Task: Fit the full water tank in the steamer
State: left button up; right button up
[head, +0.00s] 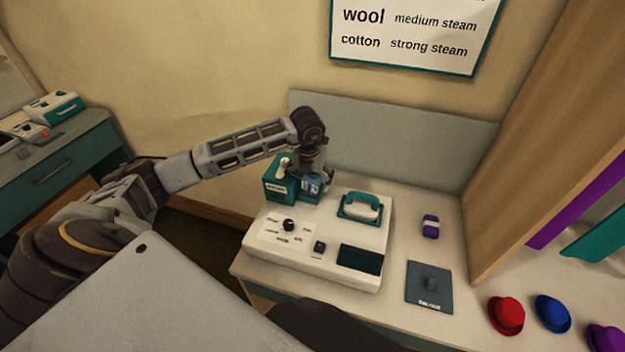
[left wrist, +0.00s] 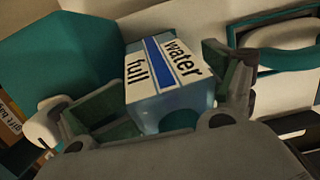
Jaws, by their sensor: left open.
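The white steamer (head: 325,228) stands on the table with a teal housing (head: 280,188) at its back left corner. The water tank (head: 313,188), with a blue and white label, stands at that housing; how deep it sits I cannot tell. In the left wrist view the tank (left wrist: 170,80) reads "water full". My left gripper (head: 312,178) is over the tank, pointing down. Its fingers (left wrist: 168,98) are open, one on each side of the tank. The teal housing also shows in the left wrist view (left wrist: 75,55). My right gripper is not in view.
A teal-handled iron (head: 360,207) rests on the steamer. A purple item (head: 430,226), a dark pad (head: 428,287) and several hats, one red (head: 506,315) and one blue (head: 552,313), lie to the right. A pale panel (head: 400,128) stands behind. A side cabinet (head: 65,165) is at left.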

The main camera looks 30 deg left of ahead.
pick_arm(q)
jog(key=r, duration=0.3)
jog(key=s+r, duration=0.1)
jog(key=r, duration=0.6)
jog(key=shift+s+d, duration=0.1)
jog(key=shift+s, duration=0.1)
jog(key=shift+s+r, duration=0.2)
jog(key=shift+r, duration=0.75)
jog(key=shift+d, duration=0.1)
